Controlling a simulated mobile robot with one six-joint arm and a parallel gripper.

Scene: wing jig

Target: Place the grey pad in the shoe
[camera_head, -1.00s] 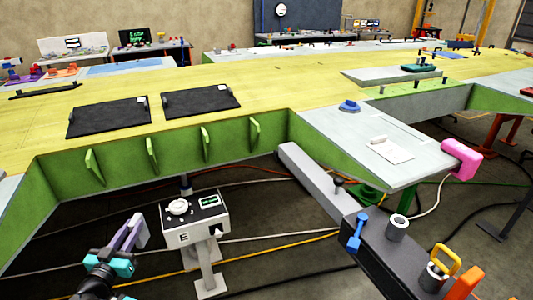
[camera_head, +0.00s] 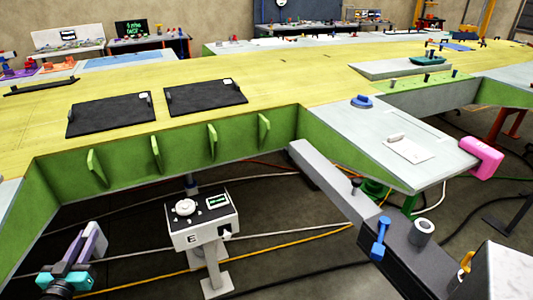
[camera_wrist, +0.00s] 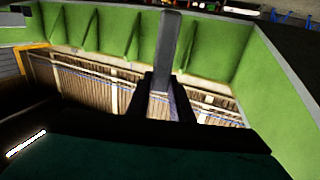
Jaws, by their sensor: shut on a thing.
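The grey pad (camera_wrist: 169,40) is a long narrow bar that stands out from between the two dark fingers of my gripper (camera_wrist: 161,88) in the wrist view. My gripper is shut on it. In the head view my gripper (camera_head: 88,246) is at the lower left, in front of the green-sided frame and clear of it. A greyish-purple bar beside its teal part there looks like the pad. I cannot tell for certain which thing is the shoe.
A green ribbed frame wall (camera_head: 185,147) borders the yellow deck (camera_head: 300,70). A white instrument box (camera_head: 201,219) stands on a post right of my gripper. A grey beam (camera_head: 325,180) runs to a dark block at the lower right. Cables cross the floor.

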